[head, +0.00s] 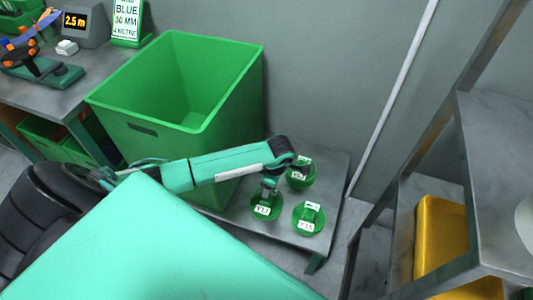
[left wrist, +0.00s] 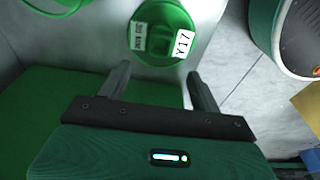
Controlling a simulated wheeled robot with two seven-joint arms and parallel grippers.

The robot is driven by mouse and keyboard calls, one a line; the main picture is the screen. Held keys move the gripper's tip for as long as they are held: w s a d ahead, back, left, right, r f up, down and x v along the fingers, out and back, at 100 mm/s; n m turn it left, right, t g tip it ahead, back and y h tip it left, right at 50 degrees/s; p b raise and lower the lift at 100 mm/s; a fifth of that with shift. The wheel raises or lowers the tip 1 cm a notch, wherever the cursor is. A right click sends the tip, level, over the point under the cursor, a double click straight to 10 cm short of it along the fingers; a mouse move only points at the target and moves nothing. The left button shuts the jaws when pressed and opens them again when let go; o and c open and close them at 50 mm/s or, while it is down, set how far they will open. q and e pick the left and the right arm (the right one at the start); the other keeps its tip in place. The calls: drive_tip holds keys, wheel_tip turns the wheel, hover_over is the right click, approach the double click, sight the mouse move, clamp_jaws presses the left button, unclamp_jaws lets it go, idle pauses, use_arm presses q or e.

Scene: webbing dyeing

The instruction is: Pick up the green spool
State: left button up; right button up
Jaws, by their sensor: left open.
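Three green spools with white labels stand on a low grey table. The near-left one (head: 265,213) is labelled Y17, the near-right one (head: 308,220) appears to read Y35, and the back one (head: 301,178) has a partly hidden label. My left gripper (head: 269,188) is over the Y17 spool. In the left wrist view, the left gripper (left wrist: 160,77) is open and empty, and the Y17 spool (left wrist: 160,42) lies beyond its fingertips, apart from them. Part of another green spool (left wrist: 56,4) is cut off at the top left. My right gripper is not in view.
A large open green bin (head: 190,135) stands left of the spools. A workbench (head: 90,85) with a "2.5 m" display (head: 82,22) is at the back left. A metal rack (head: 495,150) with a yellow bin (head: 440,240) stands at the right.

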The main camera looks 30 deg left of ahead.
use_arm(q)
approach(266, 200)
drive_tip(key=shift+a+f, duration=0.3)
drive_tip(key=shift+f, duration=0.2)
wheel_tip(266, 200, down, 4)
drive_tip(key=shift+s+a+f+b, duration=0.1)
drive_tip(key=shift+a+f+b, duration=0.1)
drive_tip(key=shift+b, duration=0.25)
drive_tip(key=shift+f, duration=0.3)
clamp_jaws()
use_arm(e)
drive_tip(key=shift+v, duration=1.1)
